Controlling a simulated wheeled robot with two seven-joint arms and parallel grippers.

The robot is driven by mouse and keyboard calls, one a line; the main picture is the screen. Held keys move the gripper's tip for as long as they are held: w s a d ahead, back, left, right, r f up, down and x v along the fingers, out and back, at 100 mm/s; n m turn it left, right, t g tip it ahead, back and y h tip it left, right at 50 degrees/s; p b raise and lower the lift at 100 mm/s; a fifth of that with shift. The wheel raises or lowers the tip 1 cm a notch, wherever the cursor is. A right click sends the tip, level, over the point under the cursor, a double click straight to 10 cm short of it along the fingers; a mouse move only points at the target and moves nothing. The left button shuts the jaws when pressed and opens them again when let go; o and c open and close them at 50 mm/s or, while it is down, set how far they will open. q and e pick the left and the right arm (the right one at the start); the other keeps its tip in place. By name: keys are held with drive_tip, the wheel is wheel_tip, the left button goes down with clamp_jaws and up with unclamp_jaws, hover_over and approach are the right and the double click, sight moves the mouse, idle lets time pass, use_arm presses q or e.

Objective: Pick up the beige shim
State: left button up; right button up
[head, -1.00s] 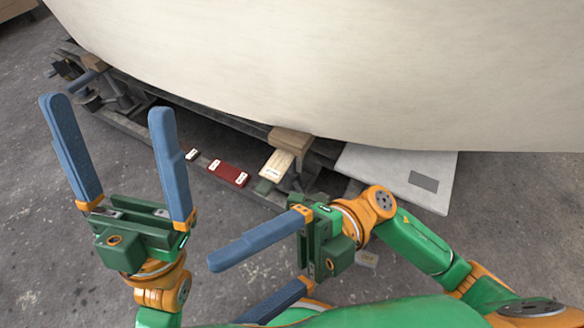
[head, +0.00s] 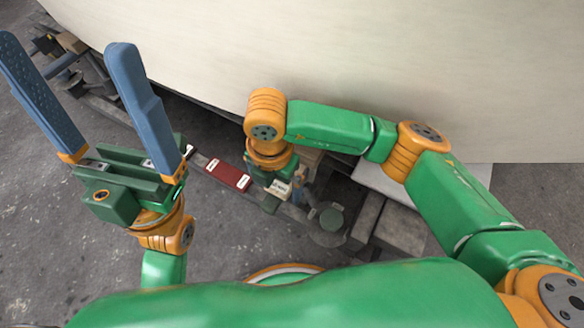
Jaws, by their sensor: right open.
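The beige shim (head: 279,188) lies on the dark rail below the hull. Only a pale part with a label shows; my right gripper hides the rest. My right gripper (head: 288,186) points down right over the shim, its jaws open. One blue finger shows just right of the shim; the other is hidden, and I cannot tell whether either touches it. My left gripper (head: 92,88) is raised at the left, its two blue fingers spread wide and empty, away from the shim.
A red shim (head: 228,176) with white labels lies on the rail just left of the beige one. The pale hull (head: 350,60) curves close above the rail. A light grey panel (head: 385,186) and a dark beam (head: 398,228) are at right. Concrete floor is clear at lower left.

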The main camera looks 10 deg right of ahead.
drive_tip(key=c, duration=1.5)
